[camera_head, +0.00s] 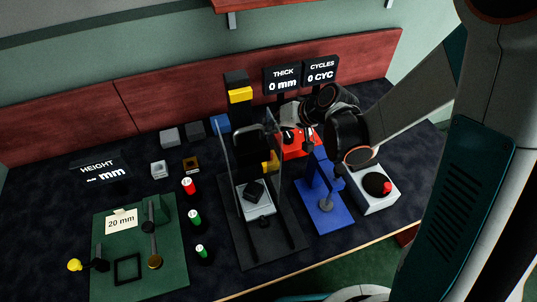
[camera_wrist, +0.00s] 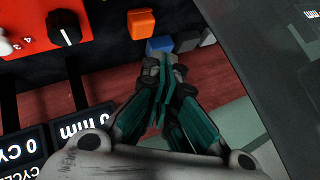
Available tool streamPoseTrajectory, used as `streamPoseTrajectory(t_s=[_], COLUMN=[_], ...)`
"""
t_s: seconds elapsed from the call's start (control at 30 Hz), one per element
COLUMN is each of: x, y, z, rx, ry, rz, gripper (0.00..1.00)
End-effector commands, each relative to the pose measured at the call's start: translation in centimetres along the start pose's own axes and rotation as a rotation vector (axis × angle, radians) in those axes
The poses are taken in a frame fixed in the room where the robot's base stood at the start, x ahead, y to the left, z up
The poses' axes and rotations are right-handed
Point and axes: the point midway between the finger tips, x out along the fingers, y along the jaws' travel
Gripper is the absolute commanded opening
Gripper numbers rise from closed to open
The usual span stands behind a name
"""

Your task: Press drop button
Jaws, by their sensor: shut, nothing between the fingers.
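No label reading "drop" can be made out in either view. A white box (camera_head: 368,200) at the right of the bench carries a red button (camera_head: 387,187) and a dark round part. A red box (camera_head: 297,150) with a dark knob stands behind the blue stand; the wrist view shows its knob (camera_wrist: 66,28) and numbers. My gripper (camera_wrist: 164,72) is shut and empty. In the wrist view its fingertips point toward a blue block (camera_wrist: 158,46) and an orange block (camera_wrist: 141,22); contact cannot be told. In the head view my wrist partly hides the gripper.
A dark press with clear side panels (camera_head: 225,150) stands mid-bench, beside a blue stand (camera_head: 328,212). THICK (camera_head: 283,80) and CYCLES (camera_head: 321,71) displays stand behind. A green mat (camera_head: 180,270) and several small red and green cylinders lie left. A red back panel (camera_head: 60,112) bounds the bench.

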Motion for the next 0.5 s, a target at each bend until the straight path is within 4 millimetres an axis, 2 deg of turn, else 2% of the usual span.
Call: streamPoseTrajectory(t_s=[0.5], x=[4.1], y=[3.0], z=[3.0], rx=[0.000], ry=[0.000], rz=[0.000], gripper=[0.00])
